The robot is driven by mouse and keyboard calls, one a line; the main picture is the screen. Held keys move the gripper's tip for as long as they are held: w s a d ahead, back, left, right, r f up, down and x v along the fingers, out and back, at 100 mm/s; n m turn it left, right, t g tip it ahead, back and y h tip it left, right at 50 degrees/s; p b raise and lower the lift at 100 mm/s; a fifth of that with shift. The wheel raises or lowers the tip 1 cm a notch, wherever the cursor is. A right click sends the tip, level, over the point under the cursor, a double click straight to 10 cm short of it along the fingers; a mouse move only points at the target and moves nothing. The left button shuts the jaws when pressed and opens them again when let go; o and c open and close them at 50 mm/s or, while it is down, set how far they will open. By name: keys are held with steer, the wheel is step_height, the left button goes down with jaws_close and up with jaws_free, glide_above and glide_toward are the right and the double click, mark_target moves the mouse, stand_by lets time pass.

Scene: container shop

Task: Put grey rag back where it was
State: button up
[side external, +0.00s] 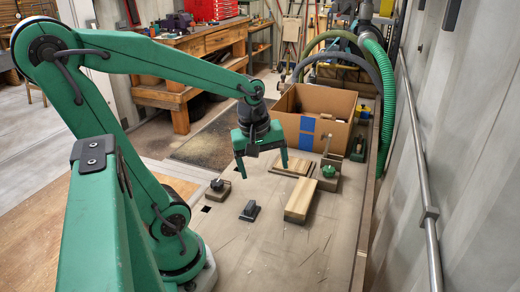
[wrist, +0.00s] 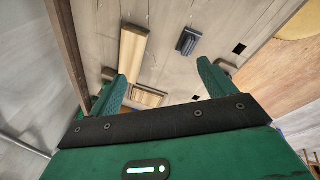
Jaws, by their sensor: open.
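My gripper (side external: 264,172) is open and empty above the workbench, its two green fingers pointing down and well apart. In the wrist view my gripper (wrist: 162,70) shows nothing between its fingers. I cannot make out any cloth that is clearly a grey rag. A small dark grey object (side external: 250,211) lies on the bench in front of and below my gripper; it also shows in the wrist view (wrist: 187,42), with a ridged or folded top. I cannot tell whether it is the rag. The inside of the cardboard box (side external: 337,105) is mostly hidden.
A pale wood block (side external: 300,204) lies right of the dark object, with flat wood pieces (side external: 293,162) behind it. A fixture with a green knob (side external: 329,172) and a dark-knobbed piece (side external: 217,187) stand nearby. The bench front (side external: 270,260) is clear.

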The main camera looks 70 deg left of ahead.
steer(key=s+d+r+m+t, duration=0.2)
steer(key=d+r+m, duration=0.4)
steer(key=m, duration=0.9)
steer(key=shift+d+r+t+h, duration=0.15)
steer(key=shift+d+t+h, duration=0.25)
steer(key=shift+d+t, duration=0.45)
steer(key=shift+s+d, duration=0.1)
